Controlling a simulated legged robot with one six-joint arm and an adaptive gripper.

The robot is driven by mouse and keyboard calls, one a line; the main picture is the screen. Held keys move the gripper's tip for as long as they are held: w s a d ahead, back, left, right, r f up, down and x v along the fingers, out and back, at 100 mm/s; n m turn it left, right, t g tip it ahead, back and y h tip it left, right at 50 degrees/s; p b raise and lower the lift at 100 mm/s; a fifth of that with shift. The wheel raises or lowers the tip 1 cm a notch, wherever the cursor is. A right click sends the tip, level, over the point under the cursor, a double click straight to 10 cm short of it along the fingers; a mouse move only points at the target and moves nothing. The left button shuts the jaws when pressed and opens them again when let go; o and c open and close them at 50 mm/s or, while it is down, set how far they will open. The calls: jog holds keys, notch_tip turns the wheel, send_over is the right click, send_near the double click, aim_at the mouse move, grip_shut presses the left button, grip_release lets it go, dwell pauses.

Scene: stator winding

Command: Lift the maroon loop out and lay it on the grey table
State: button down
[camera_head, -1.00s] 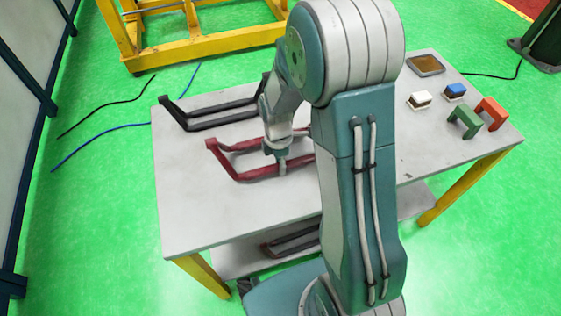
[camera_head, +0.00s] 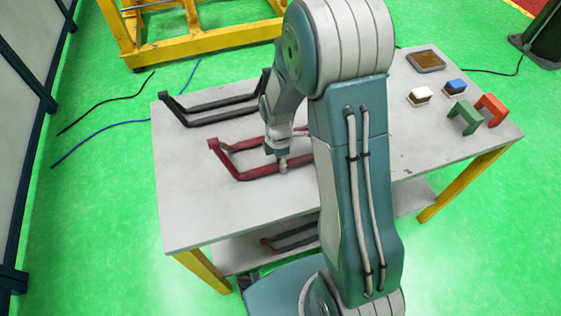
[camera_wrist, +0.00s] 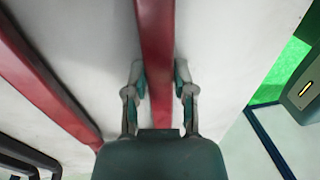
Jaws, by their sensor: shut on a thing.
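The maroon loop (camera_head: 243,175) is an open angular frame at or just above the grey table (camera_head: 205,215), left of my arm. I cannot tell whether it touches the tabletop. My gripper (camera_head: 283,165) is on its near long bar, and my arm hides the loop's right end. In the wrist view the maroon bar (camera_wrist: 155,40) runs between the two fingers of my gripper (camera_wrist: 160,78), which is shut on it. The loop's other long bar (camera_wrist: 45,90) shows to the left there.
A black loop (camera_head: 215,114) lies behind the maroon one. At the table's right are a white block (camera_head: 419,96), a blue block (camera_head: 456,87), green (camera_head: 464,117) and orange (camera_head: 492,109) brackets and a brown-topped tray (camera_head: 426,61). The table's front left is clear.

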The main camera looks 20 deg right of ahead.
jog(key=shift+f, duration=0.15)
jog(key=shift+c, duration=1.8)
grip_release()
jog(key=o, duration=0.4)
jog(key=shift+c, duration=0.2)
jog(key=shift+r, duration=4.55)
